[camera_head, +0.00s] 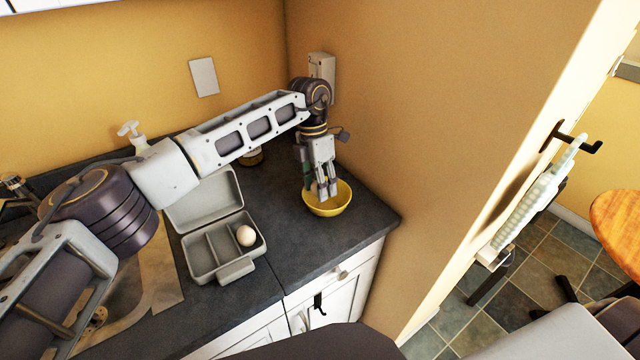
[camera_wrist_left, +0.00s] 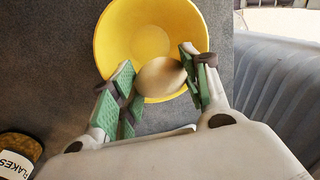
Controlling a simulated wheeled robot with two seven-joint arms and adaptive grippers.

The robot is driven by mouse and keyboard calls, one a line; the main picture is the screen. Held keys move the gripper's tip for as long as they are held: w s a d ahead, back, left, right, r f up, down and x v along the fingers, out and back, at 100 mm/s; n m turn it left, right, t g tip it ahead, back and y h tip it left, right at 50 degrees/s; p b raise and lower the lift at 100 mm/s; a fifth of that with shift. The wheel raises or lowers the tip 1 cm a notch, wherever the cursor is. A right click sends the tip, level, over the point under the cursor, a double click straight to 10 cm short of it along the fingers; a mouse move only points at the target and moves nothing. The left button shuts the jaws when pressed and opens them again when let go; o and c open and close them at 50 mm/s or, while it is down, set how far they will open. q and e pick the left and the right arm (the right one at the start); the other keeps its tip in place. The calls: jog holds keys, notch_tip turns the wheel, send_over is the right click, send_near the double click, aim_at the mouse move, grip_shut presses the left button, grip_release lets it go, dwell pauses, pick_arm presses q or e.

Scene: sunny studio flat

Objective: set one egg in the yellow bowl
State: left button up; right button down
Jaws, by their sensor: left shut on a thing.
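The yellow bowl (camera_head: 339,204) stands on the dark counter near its right corner in the head view. It also shows in the left wrist view (camera_wrist_left: 120,35). My left gripper (camera_head: 327,192) points down over the bowl. In the left wrist view the gripper (camera_wrist_left: 160,82) is shut on an egg (camera_wrist_left: 158,76), held between its green pads over the bowl's near part. I cannot tell whether the egg touches the bowl. Another egg (camera_head: 246,236) sits in the right compartment of an open grey box (camera_head: 201,257). My right gripper is not in view.
A jar labelled "FLAKES" (camera_wrist_left: 17,155) stands on the counter near the gripper. A soap dispenser (camera_head: 131,136) and the sink (camera_head: 150,285) are at the left. The wall rises close behind and right of the bowl. Counter between box and bowl is clear.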

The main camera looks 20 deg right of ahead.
pick_arm(q)
jog(key=shift+f, duration=0.3)
dwell(0.4)
jog(key=o, duration=1.1)
jog(key=shift+r, duration=0.1)
notch_tip(320, 180, up, 12)
jog(key=w, duration=0.2)
jog(key=shift+a, duration=0.3)
jog(key=shift+f, duration=0.2)
